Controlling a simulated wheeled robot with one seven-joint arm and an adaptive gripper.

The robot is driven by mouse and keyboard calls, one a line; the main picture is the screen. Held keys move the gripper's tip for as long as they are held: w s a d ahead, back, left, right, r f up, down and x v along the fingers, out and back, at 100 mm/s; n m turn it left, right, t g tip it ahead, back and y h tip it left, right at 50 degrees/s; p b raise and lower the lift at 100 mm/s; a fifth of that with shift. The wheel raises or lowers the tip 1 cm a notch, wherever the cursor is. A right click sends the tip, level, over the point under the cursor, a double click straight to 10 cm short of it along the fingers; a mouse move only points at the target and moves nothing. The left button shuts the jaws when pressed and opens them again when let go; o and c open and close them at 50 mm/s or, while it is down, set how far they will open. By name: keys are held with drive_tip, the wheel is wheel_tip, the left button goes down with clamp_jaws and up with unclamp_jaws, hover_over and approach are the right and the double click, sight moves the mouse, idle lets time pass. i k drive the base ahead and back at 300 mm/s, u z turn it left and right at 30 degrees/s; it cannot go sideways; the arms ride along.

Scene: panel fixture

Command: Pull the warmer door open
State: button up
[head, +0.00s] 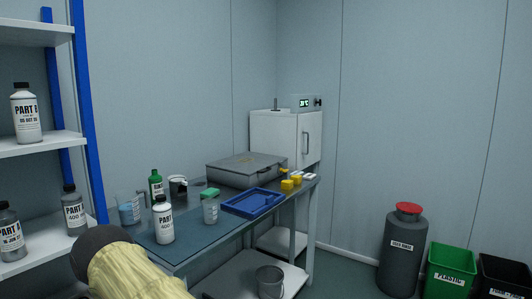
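The warmer (273,128) is a pale grey-white cabinet in the back corner, behind the right end of the workbench. Its door (308,138) is on the right-facing side and looks shut. A vertical bar handle (306,142) stands on the door. A small control box with a lit green display (304,103) sits on top. A part of my arm in a yellow cover shows at the bottom left, well away from the warmer. My gripper is not in view.
The workbench (190,245) holds bottles, beakers, a grey case (245,170), a blue tray (253,202) and yellow items (291,183). A shelf rack (40,145) stands left. A grey drum (403,255) and green bin (449,270) stand right. Floor (345,275) between bench and drum is clear.

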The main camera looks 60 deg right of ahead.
sight(309, 132)
drive_tip(key=z, duration=2.15)
